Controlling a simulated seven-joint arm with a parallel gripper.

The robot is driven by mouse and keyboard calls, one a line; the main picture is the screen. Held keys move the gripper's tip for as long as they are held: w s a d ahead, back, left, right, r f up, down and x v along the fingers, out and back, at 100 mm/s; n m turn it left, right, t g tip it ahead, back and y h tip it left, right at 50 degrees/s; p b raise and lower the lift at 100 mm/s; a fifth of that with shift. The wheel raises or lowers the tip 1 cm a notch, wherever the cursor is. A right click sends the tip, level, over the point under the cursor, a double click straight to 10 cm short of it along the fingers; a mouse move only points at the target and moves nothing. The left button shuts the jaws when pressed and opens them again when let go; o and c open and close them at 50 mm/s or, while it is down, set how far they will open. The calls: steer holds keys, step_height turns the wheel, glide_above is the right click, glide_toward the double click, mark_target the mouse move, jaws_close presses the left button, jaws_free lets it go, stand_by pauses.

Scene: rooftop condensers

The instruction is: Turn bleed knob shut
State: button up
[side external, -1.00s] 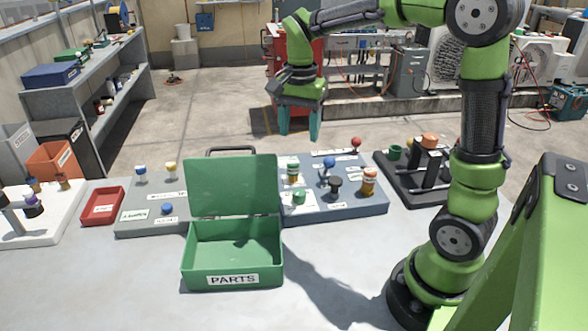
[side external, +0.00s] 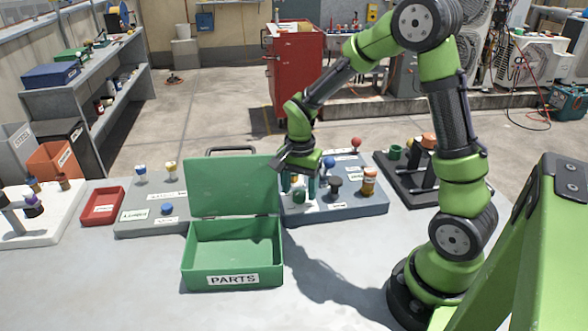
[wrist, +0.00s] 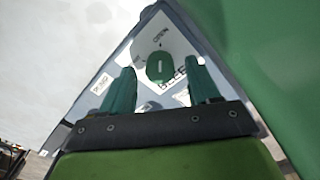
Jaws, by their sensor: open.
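The bleed knob is a green round knob (wrist: 160,68) with a pale pointer mark, on a grey panel. A partly covered label starting "BLEE" is beside it in the wrist view, and an "OPEN" label is near it. In the side external view the green knob (side external: 299,196) sits just behind the parts box lid. My gripper (side external: 299,188) is pointed down over it, with its teal fingers apart on either side. In the wrist view my gripper (wrist: 162,80) is open and empty, the knob showing between the fingers. I cannot tell whether the fingers touch it.
The green parts box (side external: 232,268) stands open in front, its raised lid (side external: 235,185) close to my gripper's left. A black knob (side external: 336,186), blue knob (side external: 328,162) and orange-white knob (side external: 369,181) stand to the right. A red tray (side external: 103,206) lies left.

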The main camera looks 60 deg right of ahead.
steer(key=shift+f, duration=0.45)
steer(key=shift+c, duration=0.2)
steer(key=c, duration=1)
